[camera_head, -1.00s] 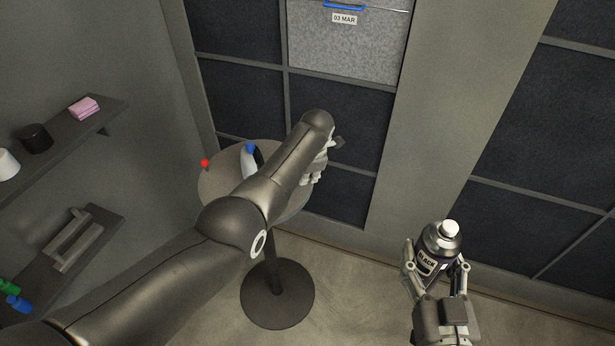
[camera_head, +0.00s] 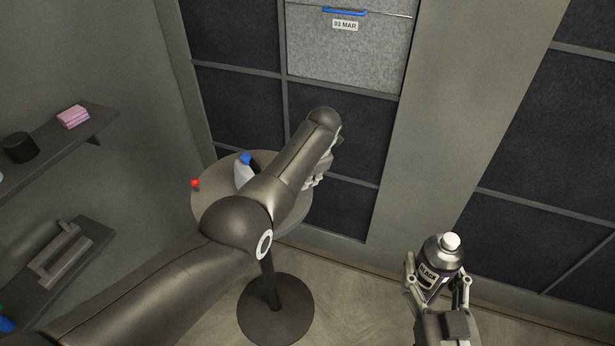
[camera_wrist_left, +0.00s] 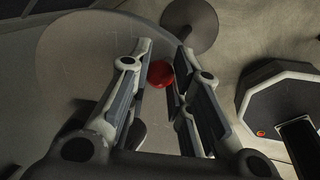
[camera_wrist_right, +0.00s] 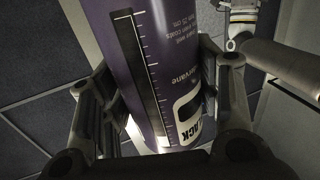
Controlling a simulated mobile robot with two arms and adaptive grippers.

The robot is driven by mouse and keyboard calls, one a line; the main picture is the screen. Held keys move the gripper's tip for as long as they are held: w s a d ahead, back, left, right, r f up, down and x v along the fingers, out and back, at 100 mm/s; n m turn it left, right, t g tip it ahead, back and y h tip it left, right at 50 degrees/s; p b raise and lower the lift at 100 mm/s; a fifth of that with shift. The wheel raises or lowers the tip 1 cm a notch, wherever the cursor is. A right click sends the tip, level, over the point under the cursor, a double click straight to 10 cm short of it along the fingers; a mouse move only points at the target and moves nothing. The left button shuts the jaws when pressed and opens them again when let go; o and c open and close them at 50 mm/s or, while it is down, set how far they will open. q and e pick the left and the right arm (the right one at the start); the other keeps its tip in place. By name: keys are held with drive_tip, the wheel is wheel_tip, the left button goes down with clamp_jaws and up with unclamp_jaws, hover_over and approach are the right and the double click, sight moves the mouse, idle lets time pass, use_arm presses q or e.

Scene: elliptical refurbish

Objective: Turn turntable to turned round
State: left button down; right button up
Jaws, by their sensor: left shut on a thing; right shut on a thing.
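The turntable (camera_head: 222,209) is a round brown disc on a pedestal with a round dark foot (camera_head: 275,311). A red knob (camera_head: 195,183) sits at its left edge. My left gripper (camera_head: 314,181) is at the disc's right side, partly hidden behind my forearm. My right gripper (camera_head: 438,284) is shut on a dark spray can (camera_head: 436,262) with a white cap, also filling the right wrist view (camera_wrist_right: 155,70).
A white bottle with a blue cap (camera_head: 244,172) stands on the disc. Left shelves hold a pink stack (camera_head: 73,117), a black cup (camera_head: 19,148) and a grey rack (camera_head: 62,255). A dark gridded cabinet (camera_head: 345,145) with a grey drawer (camera_head: 347,55) stands behind. Floor shows right of the pedestal.

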use_arm(q)
drive_tip(key=c, duration=1.3)
unclamp_jaws()
drive_tip(key=shift+r, duration=0.1)
wheel_tip(320, 180, up, 10)
drive_tip(key=shift+f, duration=0.15)
